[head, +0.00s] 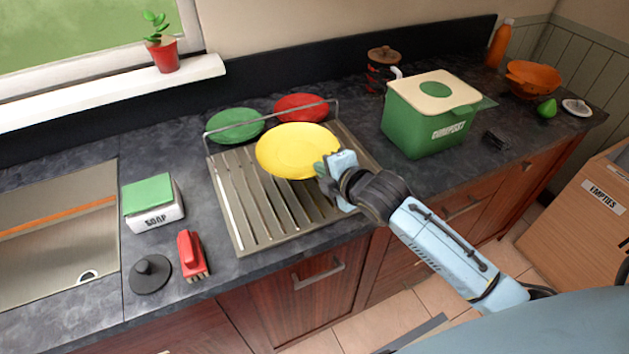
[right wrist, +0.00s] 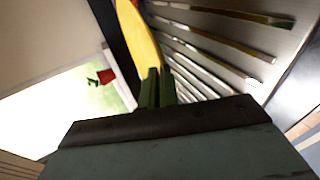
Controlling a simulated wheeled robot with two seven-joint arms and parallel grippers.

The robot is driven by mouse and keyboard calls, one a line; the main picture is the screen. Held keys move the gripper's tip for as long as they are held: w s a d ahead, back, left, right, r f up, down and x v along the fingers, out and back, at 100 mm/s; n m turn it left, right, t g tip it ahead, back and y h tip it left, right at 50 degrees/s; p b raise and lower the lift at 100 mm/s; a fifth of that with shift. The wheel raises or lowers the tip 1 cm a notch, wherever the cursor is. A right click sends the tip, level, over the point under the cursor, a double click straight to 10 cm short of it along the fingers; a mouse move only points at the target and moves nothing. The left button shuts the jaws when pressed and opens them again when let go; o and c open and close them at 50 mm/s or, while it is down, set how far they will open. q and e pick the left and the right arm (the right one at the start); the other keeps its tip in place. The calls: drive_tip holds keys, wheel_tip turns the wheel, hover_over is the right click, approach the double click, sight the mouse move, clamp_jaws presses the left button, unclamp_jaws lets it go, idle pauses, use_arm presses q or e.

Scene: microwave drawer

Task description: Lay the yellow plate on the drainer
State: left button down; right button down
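The yellow plate (head: 297,150) is above the middle of the metal drainer (head: 262,222) in the head view, with its face to the camera. My right gripper (head: 327,171) is at the plate's lower right edge. In the right wrist view the yellow plate (right wrist: 140,40) shows edge-on, with its rim between the green fingers of my right gripper (right wrist: 156,84), which are shut on it. The ridges of the drainer (right wrist: 215,40) run beside it. I cannot tell whether the plate touches the drainer. My left gripper is not in view.
A green plate (head: 234,125) and a red plate (head: 301,107) are at the drainer's back by its wire rail. A green compost bin (head: 425,125) stands to the right. A soap box (head: 152,203), red brush (head: 191,255) and black plug (head: 150,273) are left, beside the sink (head: 60,245).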

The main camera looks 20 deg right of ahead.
sight(322, 199)
drive_tip(key=shift+f+b, duration=0.3)
drive_tip(key=shift+f, duration=2.8)
drive_tip(key=shift+f, duration=0.1)
drive_tip(key=c, duration=2)
unclamp_jaws()
drive_tip(key=shift+o, duration=0.3)
drive_tip(key=v, duration=1.2)
drive_tip(key=shift+p, duration=0.45)
